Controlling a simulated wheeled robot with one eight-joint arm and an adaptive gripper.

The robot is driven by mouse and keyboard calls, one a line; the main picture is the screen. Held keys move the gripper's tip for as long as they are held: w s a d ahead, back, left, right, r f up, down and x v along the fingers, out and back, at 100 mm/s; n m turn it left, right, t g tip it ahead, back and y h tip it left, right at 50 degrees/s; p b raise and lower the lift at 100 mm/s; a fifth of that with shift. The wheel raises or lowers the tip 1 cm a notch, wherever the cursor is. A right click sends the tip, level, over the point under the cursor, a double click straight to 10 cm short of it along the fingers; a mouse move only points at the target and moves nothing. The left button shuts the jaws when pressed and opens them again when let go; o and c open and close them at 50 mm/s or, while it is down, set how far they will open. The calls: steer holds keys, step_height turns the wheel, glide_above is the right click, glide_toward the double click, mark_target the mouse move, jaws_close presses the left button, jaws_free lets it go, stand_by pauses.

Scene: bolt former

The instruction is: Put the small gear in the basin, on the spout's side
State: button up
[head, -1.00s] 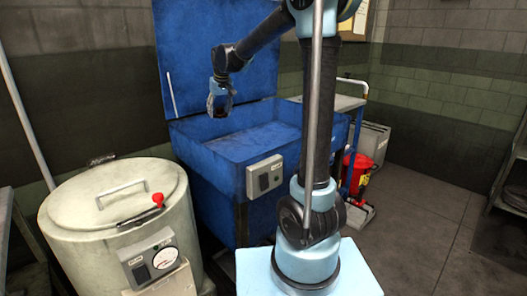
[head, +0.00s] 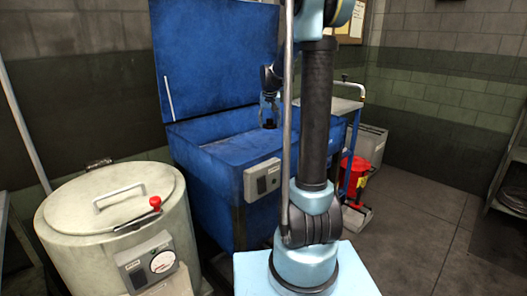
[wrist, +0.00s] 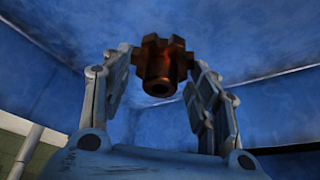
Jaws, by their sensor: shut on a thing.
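The small gear (wrist: 163,68) is brown and toothed, with a round hub, and sits between the fingertips in the wrist view. My gripper (head: 269,118) is shut on it. In the head view the gear is a small dark shape (head: 269,125) under the fingers. The basin (head: 215,150) is a blue open-topped tank, and my gripper hangs over its right part, near the rim height. I cannot tell the gear's exact height above the basin floor. I cannot make out the spout; my arm covers part of the basin's right side.
The basin's blue lid (head: 215,60) stands open behind it. A grey switch box (head: 262,178) is on the basin's front. A round cream vessel (head: 110,215) with a red knob stands at front left.

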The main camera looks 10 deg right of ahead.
mark_target(270, 127)
steer(key=shift+f, duration=4.75)
steer(key=o, duration=1.4)
steer(key=shift+o, duration=0.2)
steer(key=v, duration=1.2)
